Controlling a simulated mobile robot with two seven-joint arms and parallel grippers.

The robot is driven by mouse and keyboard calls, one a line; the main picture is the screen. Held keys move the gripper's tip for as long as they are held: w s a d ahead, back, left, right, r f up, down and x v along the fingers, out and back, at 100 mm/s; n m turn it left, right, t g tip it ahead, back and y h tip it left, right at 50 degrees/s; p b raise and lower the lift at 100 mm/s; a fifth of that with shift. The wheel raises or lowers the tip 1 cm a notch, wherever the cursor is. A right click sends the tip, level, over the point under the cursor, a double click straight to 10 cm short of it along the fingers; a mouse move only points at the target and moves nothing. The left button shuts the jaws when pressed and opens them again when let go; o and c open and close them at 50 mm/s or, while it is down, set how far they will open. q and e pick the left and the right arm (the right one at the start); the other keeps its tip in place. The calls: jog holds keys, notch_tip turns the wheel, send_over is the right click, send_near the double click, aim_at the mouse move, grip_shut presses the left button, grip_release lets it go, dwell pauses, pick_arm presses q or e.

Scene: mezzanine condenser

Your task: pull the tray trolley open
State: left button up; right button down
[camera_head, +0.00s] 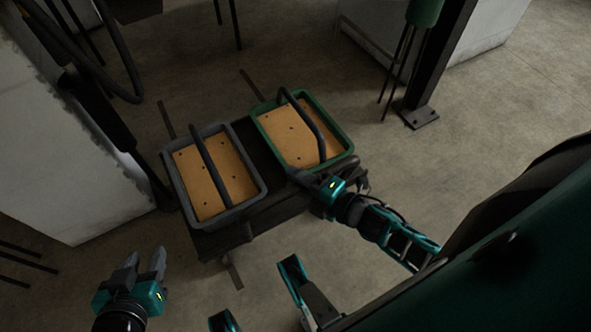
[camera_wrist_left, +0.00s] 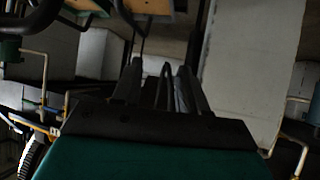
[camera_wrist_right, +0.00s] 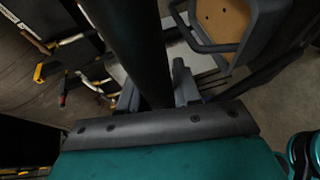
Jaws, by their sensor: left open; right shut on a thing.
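The tray trolley (camera_head: 275,207) is a low dark frame on the floor. It carries a grey-rimmed tray (camera_head: 262,187) on the left and a green-rimmed tray (camera_head: 342,147) on the right, side by side. My right gripper (camera_head: 312,180) is at the trolley's near right side, beside the green tray. In the right wrist view it is shut on a thick dark bar (camera_wrist_right: 145,45), which appears to be the trolley's handle; the head view partly hides the grip. My left gripper (camera_head: 145,260) is open and empty, apart from the trolley at lower left.
Each tray holds a tan perforated board with a dark arched handle over it. A dark post (camera_head: 430,75) with a bolted foot stands at the back right. A pale block (camera_head: 70,150) stands at the left. Concrete floor between trolley and post is clear.

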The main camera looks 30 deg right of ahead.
jog(key=c, duration=0.9)
grip_release()
jog(key=shift+s, duration=0.1)
pick_arm(q)
jog(key=shift+r+p, duration=0.8)
pick_arm(e)
jog(key=v, duration=1.2)
jog(key=shift+s+d+r, duration=0.15)
jog(key=shift+s+d, duration=0.05)
jog(key=shift+s, duration=0.15)
pick_arm(q)
jog(key=shift+s, duration=0.1)
